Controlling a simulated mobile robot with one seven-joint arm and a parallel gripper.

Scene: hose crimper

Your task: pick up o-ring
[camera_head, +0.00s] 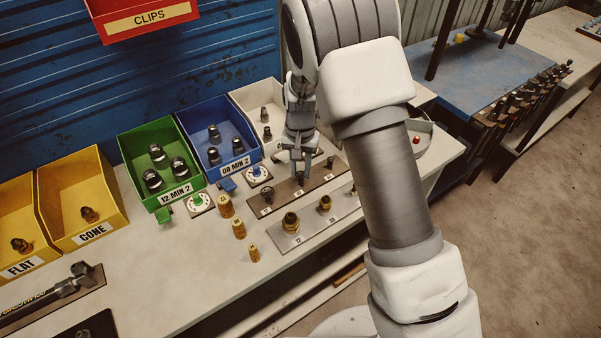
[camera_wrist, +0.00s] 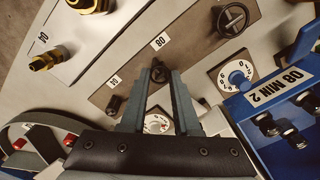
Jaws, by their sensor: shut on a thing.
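The brown board (camera_head: 270,209) lies on the bench in the head view with small dark round pieces along it. My gripper (camera_head: 300,177) points down over the middle of this board. In the wrist view, my gripper (camera_wrist: 160,78) has its fingertips closed on a small dark ring-like piece, the o-ring (camera_wrist: 158,69), by the 08 label. The fingers hide part of it, and I cannot tell if it is clear of its peg. A larger dark round piece (camera_wrist: 235,18) and a smaller one (camera_wrist: 115,104) sit on the board to either side.
A metal plate with brass fittings (camera_head: 291,222) lies in front of the board. Behind it stand the blue 08 MIN 2 bin (camera_head: 234,170) and the green 12 MIN 2 bin (camera_head: 173,196). Dials (camera_head: 258,174) and brass pieces (camera_head: 226,206) stand nearby.

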